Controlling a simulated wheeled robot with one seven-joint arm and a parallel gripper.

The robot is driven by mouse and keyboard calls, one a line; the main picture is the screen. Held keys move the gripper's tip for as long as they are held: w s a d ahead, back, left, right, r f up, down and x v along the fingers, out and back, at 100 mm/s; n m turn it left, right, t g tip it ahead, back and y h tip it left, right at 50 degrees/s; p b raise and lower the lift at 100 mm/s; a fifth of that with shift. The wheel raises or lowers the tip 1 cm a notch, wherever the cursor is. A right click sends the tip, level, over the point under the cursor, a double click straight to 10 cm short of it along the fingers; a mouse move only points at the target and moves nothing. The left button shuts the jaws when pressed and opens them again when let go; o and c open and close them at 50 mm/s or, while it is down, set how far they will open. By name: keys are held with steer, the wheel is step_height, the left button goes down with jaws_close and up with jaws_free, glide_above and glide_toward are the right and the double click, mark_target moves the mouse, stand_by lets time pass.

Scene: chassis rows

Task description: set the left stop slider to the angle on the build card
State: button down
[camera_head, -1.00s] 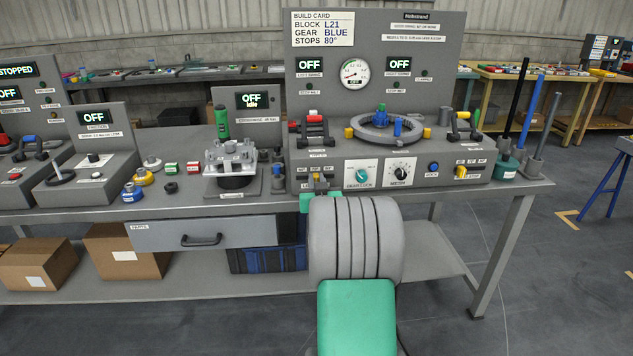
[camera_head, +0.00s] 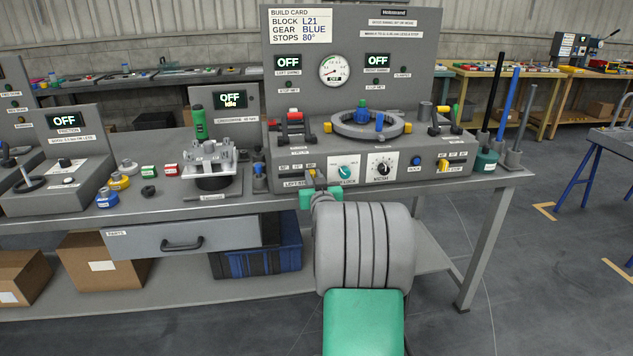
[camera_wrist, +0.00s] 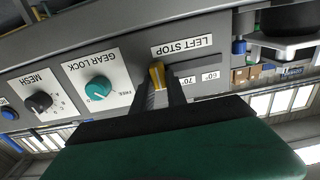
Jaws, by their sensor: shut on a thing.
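The build card (camera_head: 311,25) reads BLOCK L21, GEAR BLUE, STOPS 80°. The left stop slider's yellow handle (camera_wrist: 157,75) sits on the lower front panel; it also shows in the head view (camera_head: 312,173). My gripper (camera_wrist: 158,88) is shut on this handle, one finger on each side; in the head view my gripper (camera_head: 315,182) reaches the panel from below. The wrist view is upside down. There the handle stands left of the 70° label (camera_wrist: 188,80), with 60° (camera_wrist: 211,76) farther right. My fingers hide the label spot at the handle.
The teal gear lock knob (camera_wrist: 98,88) and dark mesh knob (camera_wrist: 40,102) are close beside my gripper. The right stop slider (camera_head: 443,165) is at the panel's right. A ring fixture (camera_head: 366,128) stands on top. The bench's front edge (camera_head: 450,185) lies below the panel.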

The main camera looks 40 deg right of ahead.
steer(key=shift+s+d, duration=0.1)
steer(key=shift+d, duration=0.05)
steer(key=c, duration=1.3)
jaws_free()
steer(key=v, duration=0.7)
steer(key=shift+s+a, duration=0.2)
steer(key=shift+s, duration=0.15)
steer(key=shift+a+r, duration=0.1)
